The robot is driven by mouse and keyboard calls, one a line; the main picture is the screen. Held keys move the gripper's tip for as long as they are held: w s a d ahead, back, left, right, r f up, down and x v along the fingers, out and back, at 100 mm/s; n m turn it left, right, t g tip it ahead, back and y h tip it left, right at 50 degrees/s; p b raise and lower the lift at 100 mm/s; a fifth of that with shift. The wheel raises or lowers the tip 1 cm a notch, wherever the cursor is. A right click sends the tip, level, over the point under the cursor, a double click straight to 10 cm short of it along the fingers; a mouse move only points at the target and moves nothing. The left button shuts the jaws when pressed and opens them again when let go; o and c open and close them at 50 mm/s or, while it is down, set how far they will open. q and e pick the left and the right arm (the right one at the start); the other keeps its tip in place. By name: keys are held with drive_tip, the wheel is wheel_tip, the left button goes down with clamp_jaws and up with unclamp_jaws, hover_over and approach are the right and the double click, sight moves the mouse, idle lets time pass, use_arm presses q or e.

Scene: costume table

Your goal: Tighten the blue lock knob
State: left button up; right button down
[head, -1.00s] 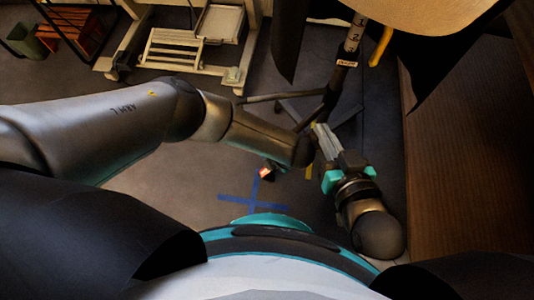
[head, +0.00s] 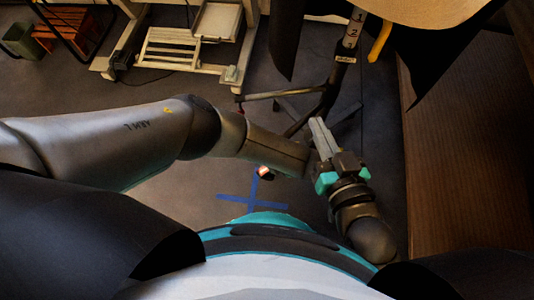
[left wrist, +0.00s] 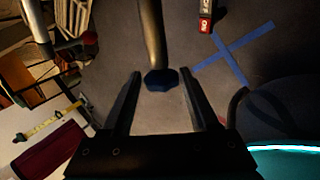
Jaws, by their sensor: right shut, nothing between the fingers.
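The dark blue lock knob (left wrist: 161,79) shows in the left wrist view at the end of a metal rod (left wrist: 152,35). My left gripper (left wrist: 160,74) is open, with one finger on each side of the knob in that view. Gaps show between the knob and both fingers; I cannot tell how far it is in depth. In the head view my left forearm (head: 275,148) hides the knob and left gripper. My right gripper (head: 318,127) is shut and empty, just right of that forearm's end.
A stand with a numbered pole (head: 351,38) and dark legs rises behind the grippers. A yellow hook (head: 379,41) hangs beside it. A wooden panel (head: 465,160) borders the right side. A blue tape cross (head: 253,196) marks open floor. A white frame (head: 172,48) stands at the back.

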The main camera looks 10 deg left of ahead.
use_arm(q)
drive_tip(key=shift+o, duration=1.2)
use_arm(e)
drive_tip(key=shift+d+f, duration=0.1)
